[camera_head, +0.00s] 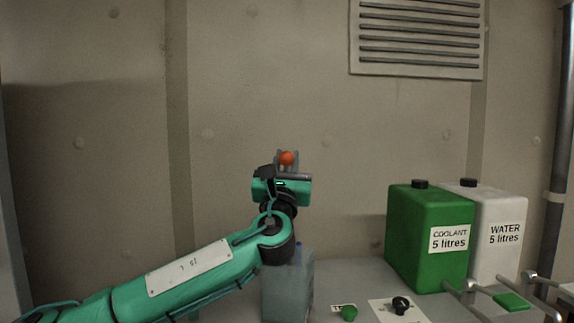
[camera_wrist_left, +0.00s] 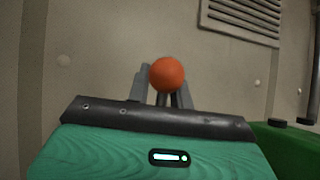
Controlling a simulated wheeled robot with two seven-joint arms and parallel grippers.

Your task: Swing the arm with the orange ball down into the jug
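The orange ball (camera_head: 286,158) sits at the tip of my raised left gripper (camera_head: 286,156), between its grey fingers. The wrist view shows the ball (camera_wrist_left: 166,74) at the finger ends, with the fingers seemingly closed on it; part of them is hidden behind it. The gripper points up, in front of the bare wall. A translucent blue-grey container (camera_head: 290,290), which looks like the jug, stands on the table below the gripper. My left forearm and wrist hide part of its left side and top, so its opening does not show. My right gripper is not in view.
A green coolant can (camera_head: 410,240) and a white water can (camera_head: 505,235) stand at the right. A green cap (camera_head: 348,313) and a black cap (camera_head: 400,305) lie near labels in front. A vent (camera_head: 415,40) is high on the wall. Grey rails (camera_head: 490,305) run at lower right.

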